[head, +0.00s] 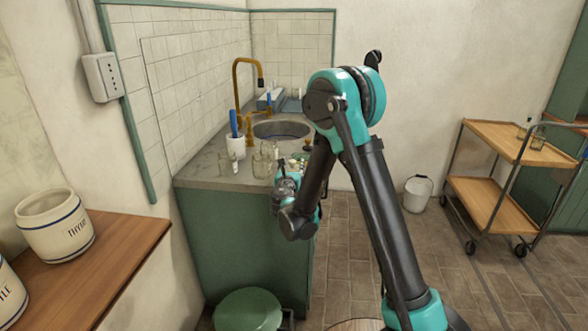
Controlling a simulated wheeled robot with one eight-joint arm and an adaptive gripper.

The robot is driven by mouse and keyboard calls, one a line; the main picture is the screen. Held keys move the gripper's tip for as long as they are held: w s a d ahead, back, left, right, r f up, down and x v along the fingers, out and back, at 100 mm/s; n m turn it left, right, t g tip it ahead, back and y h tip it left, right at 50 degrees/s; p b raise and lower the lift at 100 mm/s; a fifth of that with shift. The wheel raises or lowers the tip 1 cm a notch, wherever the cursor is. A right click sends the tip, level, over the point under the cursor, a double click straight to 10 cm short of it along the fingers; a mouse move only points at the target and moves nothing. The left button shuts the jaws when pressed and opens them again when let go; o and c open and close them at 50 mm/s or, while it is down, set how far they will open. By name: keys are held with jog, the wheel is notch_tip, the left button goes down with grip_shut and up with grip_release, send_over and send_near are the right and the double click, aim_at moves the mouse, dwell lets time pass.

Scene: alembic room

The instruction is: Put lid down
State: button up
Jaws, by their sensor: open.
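A round green lid (248,309) shows at the bottom of the head view, low in front of the green counter cabinet. It looks like the top of a bin, and it appears to lie flat. What is under it is cut off by the frame edge. My gripper (287,180) is at the front right edge of the stone counter, well above and to the right of this lid, and apart from it. My gripper is open, though its fingertips are small and partly hidden by my arm. No lid shows clearly in it.
The counter (205,172) holds glass jars (262,163), a white cup (235,147) with a blue-handled tool, and a sink (282,130). A wooden shelf (110,258) with crocks (55,225) is at left. A bucket (418,193) and trolley (500,140) stand right. Some tiled floor is clear.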

grip_shut()
jog(key=shift+r, duration=0.1)
dwell(0.3)
